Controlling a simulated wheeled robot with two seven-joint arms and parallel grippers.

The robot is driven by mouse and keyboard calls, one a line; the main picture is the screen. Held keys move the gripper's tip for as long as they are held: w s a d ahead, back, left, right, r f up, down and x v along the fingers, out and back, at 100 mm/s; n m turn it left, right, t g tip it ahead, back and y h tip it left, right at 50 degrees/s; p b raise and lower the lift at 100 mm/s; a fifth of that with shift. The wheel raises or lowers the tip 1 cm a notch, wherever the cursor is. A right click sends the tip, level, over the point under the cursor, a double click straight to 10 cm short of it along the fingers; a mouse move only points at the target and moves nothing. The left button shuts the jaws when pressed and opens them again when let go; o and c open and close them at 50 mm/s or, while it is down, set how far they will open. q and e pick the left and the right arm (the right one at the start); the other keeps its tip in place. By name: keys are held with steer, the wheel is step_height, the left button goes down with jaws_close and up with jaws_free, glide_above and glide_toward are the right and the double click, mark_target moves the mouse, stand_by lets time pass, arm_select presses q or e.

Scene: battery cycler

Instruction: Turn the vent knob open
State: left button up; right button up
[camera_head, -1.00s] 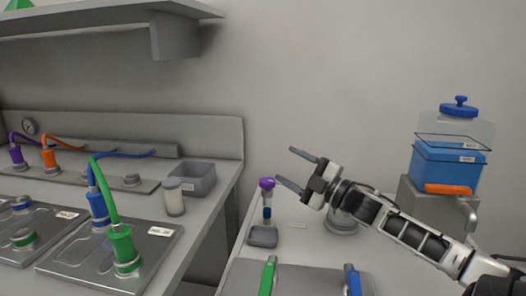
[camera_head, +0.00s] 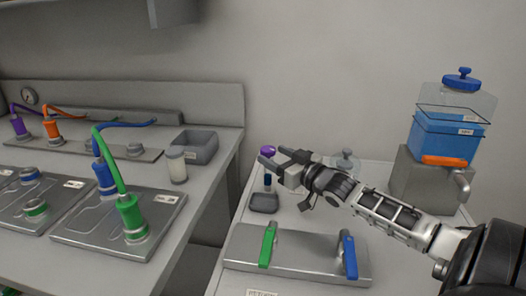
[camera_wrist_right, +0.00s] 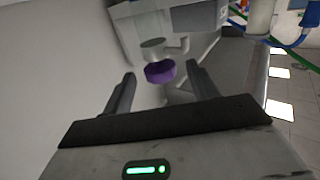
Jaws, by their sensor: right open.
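A purple knob-like cap (camera_head: 267,150) tops a short post with a blue band, standing on a small grey base (camera_head: 264,203) at the back left of the right-hand bench. No label tells me whether it is the vent knob. My right gripper (camera_head: 271,156) is open and empty, its fingertips at the cap in the head view. In the right wrist view the purple cap (camera_wrist_right: 160,72) lies ahead, between the two spread fingers (camera_wrist_right: 160,78) in the picture. I see no contact. My left gripper is not in view.
A metal plate with green (camera_head: 268,245) and blue (camera_head: 349,256) handles lies in front of my right arm. A grey bin (camera_head: 194,147) and cabled plates fill the left bench. A gap separates the benches.

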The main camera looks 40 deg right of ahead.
mark_target(263, 149)
steer(key=shift+w+a, duration=0.1)
steer(key=shift+w, duration=2.55)
steer(key=shift+b, duration=0.3)
steer(key=c, duration=1)
